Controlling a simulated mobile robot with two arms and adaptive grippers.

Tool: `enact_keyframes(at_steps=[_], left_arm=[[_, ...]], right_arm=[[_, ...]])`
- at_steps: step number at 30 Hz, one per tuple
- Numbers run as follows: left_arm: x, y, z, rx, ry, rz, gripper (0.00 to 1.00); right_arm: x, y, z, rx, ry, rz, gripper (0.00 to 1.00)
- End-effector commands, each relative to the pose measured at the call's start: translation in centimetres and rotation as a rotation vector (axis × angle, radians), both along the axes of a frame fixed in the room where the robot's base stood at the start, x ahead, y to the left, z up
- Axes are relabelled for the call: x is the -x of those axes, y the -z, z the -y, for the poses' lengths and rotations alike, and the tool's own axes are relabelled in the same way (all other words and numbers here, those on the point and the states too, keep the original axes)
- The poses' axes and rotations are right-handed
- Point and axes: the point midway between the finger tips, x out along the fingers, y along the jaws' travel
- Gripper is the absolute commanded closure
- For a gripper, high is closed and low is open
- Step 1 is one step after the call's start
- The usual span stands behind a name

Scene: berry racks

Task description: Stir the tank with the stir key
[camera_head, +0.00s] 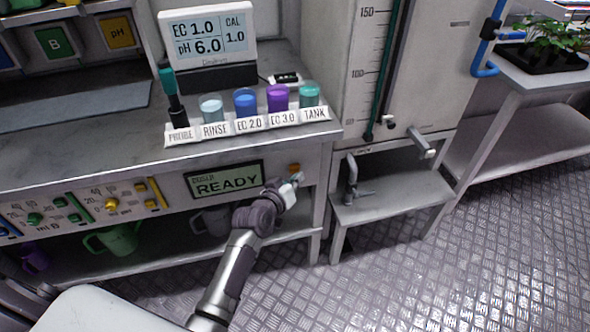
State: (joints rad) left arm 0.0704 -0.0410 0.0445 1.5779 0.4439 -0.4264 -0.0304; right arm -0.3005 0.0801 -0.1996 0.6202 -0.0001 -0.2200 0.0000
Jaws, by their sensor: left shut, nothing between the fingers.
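A small orange key (295,166) sits on the front panel of the bench, right of the display (222,180) that reads READY. Its label cannot be read, so I cannot tell whether it is the stir key. My left gripper (297,178) is shut and empty, with its tips just below the orange key. I cannot tell whether the tips touch the panel. The large pale tank (455,75) with a level scale stands right of the bench. Its inside is not in view. My right gripper is not in view.
A white rack (190,133) on the bench holds a probe and several cups, the rightmost labelled TANK. A meter (208,38) stands behind it. A small stand (395,195) sits under the tank's tap (421,143). Jugs (112,240) fill the lower shelf. The floor at right is clear.

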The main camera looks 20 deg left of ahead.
Motion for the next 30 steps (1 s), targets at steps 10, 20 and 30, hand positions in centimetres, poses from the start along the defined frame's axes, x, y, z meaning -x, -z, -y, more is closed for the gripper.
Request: enact_keyframes(at_steps=[10, 20, 30], left_arm=[[-0.44, -0.03, -0.33, 0.000, 0.000, 0.000, 1.00], [-0.59, -0.01, -0.42, 0.000, 0.000, 0.000, 1.00], [-0.95, -0.03, -0.63, 0.000, 0.000, 0.000, 1.00]], right_arm=[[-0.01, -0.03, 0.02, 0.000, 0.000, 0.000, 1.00], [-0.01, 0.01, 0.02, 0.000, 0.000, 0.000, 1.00], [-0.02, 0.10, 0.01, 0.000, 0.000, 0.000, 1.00]])
